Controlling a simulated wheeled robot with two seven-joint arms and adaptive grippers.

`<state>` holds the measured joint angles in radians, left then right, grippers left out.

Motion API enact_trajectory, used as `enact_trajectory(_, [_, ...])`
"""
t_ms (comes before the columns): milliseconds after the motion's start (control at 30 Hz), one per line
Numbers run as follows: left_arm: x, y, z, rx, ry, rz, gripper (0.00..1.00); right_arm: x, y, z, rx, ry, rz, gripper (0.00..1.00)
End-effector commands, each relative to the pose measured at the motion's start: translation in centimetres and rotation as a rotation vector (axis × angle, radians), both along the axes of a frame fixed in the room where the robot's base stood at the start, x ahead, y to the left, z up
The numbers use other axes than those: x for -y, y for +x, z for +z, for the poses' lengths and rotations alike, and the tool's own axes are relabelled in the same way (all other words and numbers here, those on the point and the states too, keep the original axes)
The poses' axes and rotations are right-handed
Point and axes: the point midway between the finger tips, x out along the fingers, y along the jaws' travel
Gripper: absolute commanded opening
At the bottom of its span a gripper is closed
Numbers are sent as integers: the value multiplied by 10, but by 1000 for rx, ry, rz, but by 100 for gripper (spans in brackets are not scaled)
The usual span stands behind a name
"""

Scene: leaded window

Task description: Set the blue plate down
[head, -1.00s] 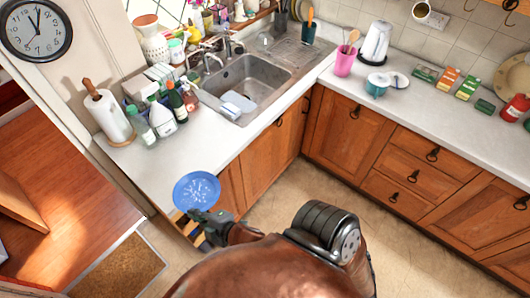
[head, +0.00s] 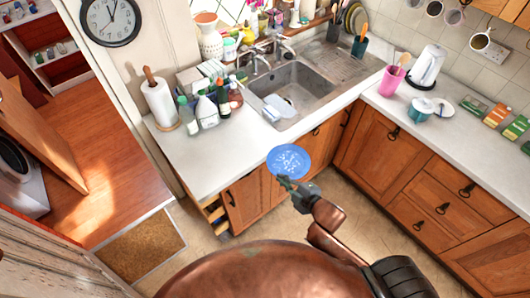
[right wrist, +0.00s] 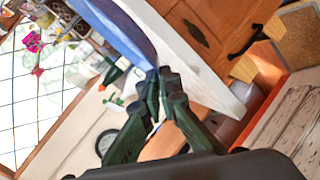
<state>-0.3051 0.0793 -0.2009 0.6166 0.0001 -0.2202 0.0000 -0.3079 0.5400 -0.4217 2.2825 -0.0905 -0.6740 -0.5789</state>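The blue plate (head: 288,160) with a pale pattern shows in the head view, over the front edge of the counter near the sink. My right gripper (head: 287,182) is shut on the plate's near rim. In the right wrist view, the blue plate (right wrist: 122,28) reaches up and left from the fingertips of the right gripper (right wrist: 163,84). The plate appears held above counter height, but the exact gap to the white counter (head: 207,160) is hard to tell. My left gripper is not in view.
Bottles (head: 207,110) and a paper towel roll (head: 160,102) stand at the counter's left. Bare counter lies before them. A pink cup (head: 391,80) stands to the right.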

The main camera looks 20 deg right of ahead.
Motion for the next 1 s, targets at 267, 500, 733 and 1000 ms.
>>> enact_trajectory(267, [-1, 3, 34, 4, 1, 0, 40, 49, 50, 59, 16, -3, 71, 0])
enact_trajectory(500, [-1, 11, 41, 14, 0, -1, 40, 39, 66, 59, 18, 13, 76, 0])
enact_trajectory(733, [-1, 12, 49, 17, 1, -1, 40, -9, 86, 36, 17, 14, 76, 0])
enact_trajectory(1000, [-1, 12, 53, 17, 1, -1, 40, -52, 104, -8, 14, 9, 74, 0])
